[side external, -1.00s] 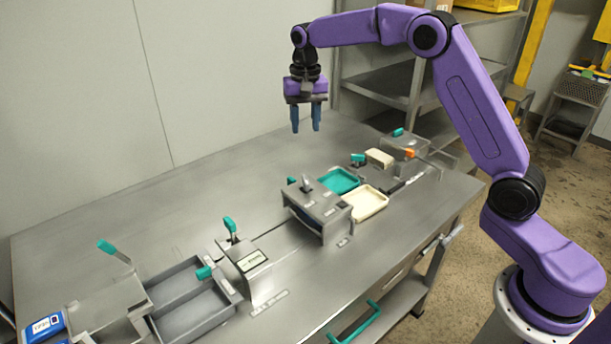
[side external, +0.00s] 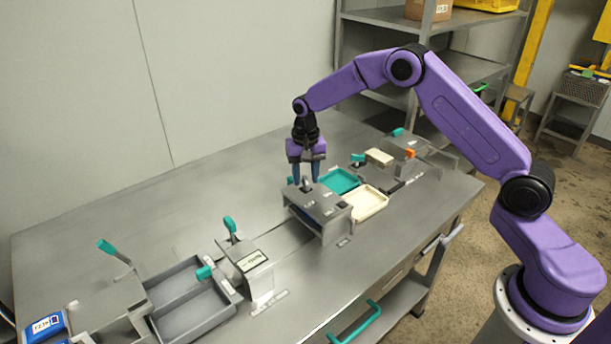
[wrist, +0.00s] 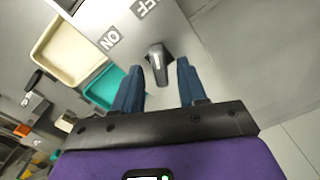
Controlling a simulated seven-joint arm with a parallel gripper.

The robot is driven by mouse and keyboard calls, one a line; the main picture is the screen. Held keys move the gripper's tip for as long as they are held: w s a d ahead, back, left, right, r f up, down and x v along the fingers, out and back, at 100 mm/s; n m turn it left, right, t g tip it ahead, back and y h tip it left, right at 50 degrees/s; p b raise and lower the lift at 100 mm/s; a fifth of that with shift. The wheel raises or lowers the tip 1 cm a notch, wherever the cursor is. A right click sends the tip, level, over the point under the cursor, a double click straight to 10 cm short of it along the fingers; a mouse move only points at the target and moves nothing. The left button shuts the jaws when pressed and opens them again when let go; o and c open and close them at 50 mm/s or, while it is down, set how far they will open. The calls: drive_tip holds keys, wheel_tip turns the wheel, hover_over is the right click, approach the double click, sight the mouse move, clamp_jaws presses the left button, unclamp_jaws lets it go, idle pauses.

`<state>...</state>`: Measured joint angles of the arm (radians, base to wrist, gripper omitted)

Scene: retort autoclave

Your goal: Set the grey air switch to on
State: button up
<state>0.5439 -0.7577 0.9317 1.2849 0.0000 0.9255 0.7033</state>
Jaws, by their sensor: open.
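The grey air switch (side external: 307,187) is a small lever on top of a metal box (side external: 325,207) in the side view. In the wrist view the switch lever (wrist: 157,58) shows between my fingers, with an ON label (wrist: 110,39) and an OFF label (wrist: 143,7) beyond it, both seen upside down. My gripper (side external: 306,181) points down right over the switch, its blue fingers one on each side of the lever. It is open in the wrist view (wrist: 159,68). I cannot tell whether a finger touches the lever.
A teal tray (side external: 339,181) and a cream tray (side external: 368,203) sit just right of the box. Metal units with teal levers (side external: 230,226) and a grey two-part bin (side external: 190,318) stand at left. The table's back left is clear.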

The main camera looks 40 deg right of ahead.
drive_tip(key=shift+f, duration=0.2)
clamp_jaws()
drive_tip(key=shift+n, duration=0.3)
drive_tip(key=n, duration=0.4)
drive_tip(key=shift+a+n, duration=0.1)
drive_tip(key=shift+n, duration=0.2)
drive_tip(key=n, duration=0.5)
drive_tip(key=shift+a+n, duration=0.1)
drive_tip(key=shift+n, duration=0.3)
drive_tip(key=shift+r, duration=0.1)
